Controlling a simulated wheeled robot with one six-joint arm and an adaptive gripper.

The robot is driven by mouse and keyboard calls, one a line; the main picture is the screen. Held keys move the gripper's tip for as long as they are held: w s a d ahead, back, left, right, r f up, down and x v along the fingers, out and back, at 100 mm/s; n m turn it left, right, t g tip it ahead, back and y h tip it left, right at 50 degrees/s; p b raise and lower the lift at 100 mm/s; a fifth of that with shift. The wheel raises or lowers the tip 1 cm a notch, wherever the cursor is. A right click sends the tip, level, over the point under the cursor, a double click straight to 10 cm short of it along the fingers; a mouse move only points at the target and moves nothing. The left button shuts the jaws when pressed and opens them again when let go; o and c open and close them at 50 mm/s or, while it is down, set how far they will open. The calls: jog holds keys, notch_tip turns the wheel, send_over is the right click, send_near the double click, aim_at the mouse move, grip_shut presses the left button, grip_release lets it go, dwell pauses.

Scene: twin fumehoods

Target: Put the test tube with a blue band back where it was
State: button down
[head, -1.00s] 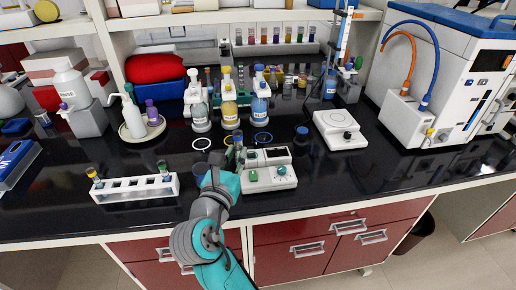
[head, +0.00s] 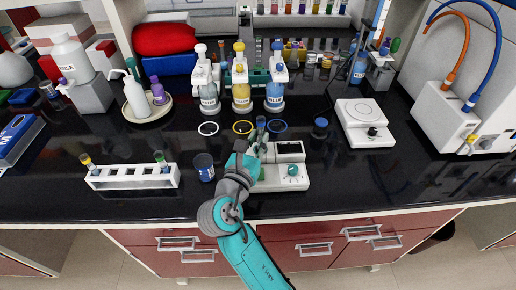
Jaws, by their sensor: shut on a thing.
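My gripper (head: 257,148) is shut on a slim tube (head: 261,124) whose top sticks up above the fingers. The gripper is at the left side of a white benchtop device (head: 291,181) with a display and a green knob. The lower part of the tube is hidden behind the gripper. A white test tube rack (head: 133,178) stands to the left on the black bench. It holds a yellow-topped tube (head: 87,161) at its left end and a green-topped tube (head: 161,160) near its right end, with empty holes between.
A dark blue cup (head: 204,167) stands between rack and gripper. Behind are three pump bottles (head: 241,94) with coloured rings on the bench before them. A small dark jar (head: 320,128) and a white stirrer plate (head: 364,123) stand right. Bare bench lies in front of the rack.

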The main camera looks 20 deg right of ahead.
jog(key=shift+f, duration=1.75)
jog(key=shift+f, duration=0.1)
jog(key=c, duration=1.1)
grip_release()
jog(key=shift+o, duration=0.2)
jog(key=v, duration=1.2)
jog(key=shift+s, duration=0.1)
